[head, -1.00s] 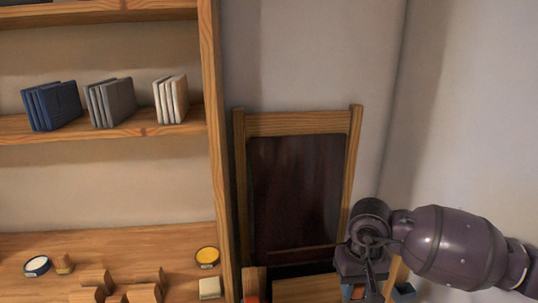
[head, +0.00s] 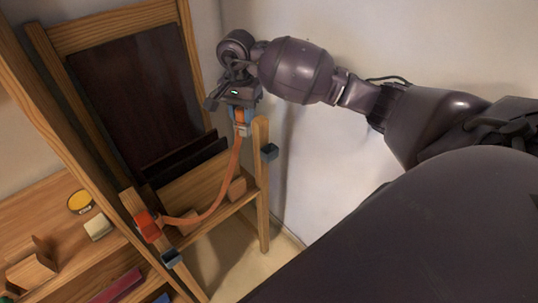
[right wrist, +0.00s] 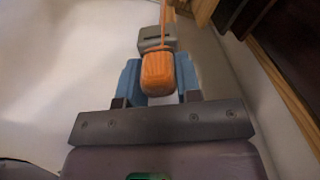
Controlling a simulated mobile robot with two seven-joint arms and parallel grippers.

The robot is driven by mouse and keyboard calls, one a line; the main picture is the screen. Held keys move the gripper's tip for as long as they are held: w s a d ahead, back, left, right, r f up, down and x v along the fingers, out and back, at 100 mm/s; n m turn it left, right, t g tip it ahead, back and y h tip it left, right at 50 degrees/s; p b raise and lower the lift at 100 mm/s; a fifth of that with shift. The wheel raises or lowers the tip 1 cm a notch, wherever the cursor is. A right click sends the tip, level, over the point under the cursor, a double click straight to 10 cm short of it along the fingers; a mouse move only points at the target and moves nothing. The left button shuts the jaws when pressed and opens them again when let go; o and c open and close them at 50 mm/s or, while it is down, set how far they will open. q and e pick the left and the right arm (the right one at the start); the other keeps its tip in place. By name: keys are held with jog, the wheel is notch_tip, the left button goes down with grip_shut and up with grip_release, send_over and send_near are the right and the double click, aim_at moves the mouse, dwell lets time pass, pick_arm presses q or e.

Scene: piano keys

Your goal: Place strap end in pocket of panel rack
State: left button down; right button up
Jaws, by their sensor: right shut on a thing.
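The panel rack is a wooden frame (head: 261,190) with a dark panel (head: 135,90). An orange strap (head: 222,188) hangs in a curve from a red-orange fitting (head: 148,226) on the rack's left front post up to my right gripper (head: 240,116). The gripper is shut on the strap end, an orange block (right wrist: 158,72) between blue fingers with a grey tip (right wrist: 157,38) beyond it. It is above and left of the right front post's top. A blue-grey pocket (head: 269,152) is on that post, below and right of the gripper. My left gripper is not in view.
Another blue-grey pocket (head: 171,258) is on the left front post. A shelf with a yellow round tin (head: 80,202), a pale block (head: 99,227) and wooden pieces stands left of the rack. White wall is behind and right of the right post.

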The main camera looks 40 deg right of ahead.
jog(key=w+d+r+m, duration=0.1)
jog(key=d+m, duration=0.9)
jog(key=m, duration=1.3)
jog(key=shift+w+d+r, duration=0.3)
jog(key=shift+w+d, duration=0.1)
jog(key=shift+w, duration=0.05)
